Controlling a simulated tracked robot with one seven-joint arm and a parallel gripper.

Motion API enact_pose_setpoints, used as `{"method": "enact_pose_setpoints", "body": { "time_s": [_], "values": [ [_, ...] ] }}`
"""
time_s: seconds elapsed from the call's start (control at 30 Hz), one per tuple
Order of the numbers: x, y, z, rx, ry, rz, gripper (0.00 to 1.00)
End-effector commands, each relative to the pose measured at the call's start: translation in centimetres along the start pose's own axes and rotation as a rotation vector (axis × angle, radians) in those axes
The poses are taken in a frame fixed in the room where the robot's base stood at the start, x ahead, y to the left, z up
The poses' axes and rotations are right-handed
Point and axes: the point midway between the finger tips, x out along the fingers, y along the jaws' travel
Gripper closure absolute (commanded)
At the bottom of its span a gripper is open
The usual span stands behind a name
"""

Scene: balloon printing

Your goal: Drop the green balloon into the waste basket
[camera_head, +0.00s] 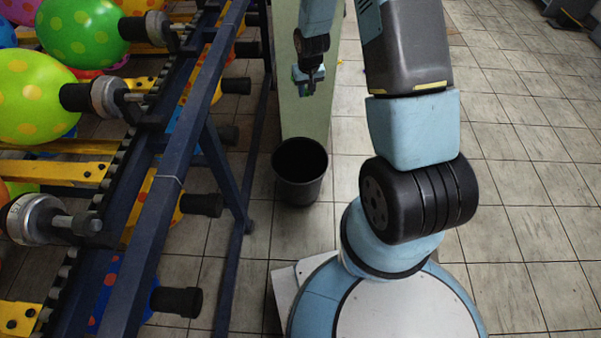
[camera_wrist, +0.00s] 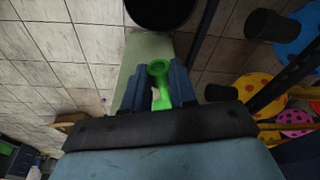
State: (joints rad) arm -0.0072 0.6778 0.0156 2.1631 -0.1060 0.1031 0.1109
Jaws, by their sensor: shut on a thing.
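The green balloon (camera_wrist: 158,70) is limp, with a ring-shaped end, and sits between the two blue fingers of my gripper (camera_wrist: 158,84) in the wrist view. My gripper is shut on it. In the head view my gripper (camera_head: 309,86) hangs at the top centre, and only a small hint of green shows there. The black waste basket (camera_head: 301,192) stands upright on the floor, nearer to my base than the gripper. In the wrist view the basket (camera_wrist: 160,12) is at the top edge, past the fingertips and partly cut off. The balloon is apart from it.
A dark blue rack (camera_head: 160,210) with inflated balloons (camera_head: 32,98) and black-ended holders runs along the left. A pale green surface (camera_head: 305,118) lies behind the basket. The tiled floor (camera_head: 510,170) to the right is clear.

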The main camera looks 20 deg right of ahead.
Motion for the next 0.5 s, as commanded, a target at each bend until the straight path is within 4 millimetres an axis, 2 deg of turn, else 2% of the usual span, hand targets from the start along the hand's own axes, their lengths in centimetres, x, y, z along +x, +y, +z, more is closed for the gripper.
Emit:
{"method": "enact_pose_setpoints", "body": {
  "time_s": [0.33, 0.5],
  "values": [
    [0.2, 0.9, 0.0, 0.014, -0.001, 0.003, 0.98],
    [2.4, 0.8, 0.1, 0.019, -0.004, 0.002, 0.98]
  ]
}}
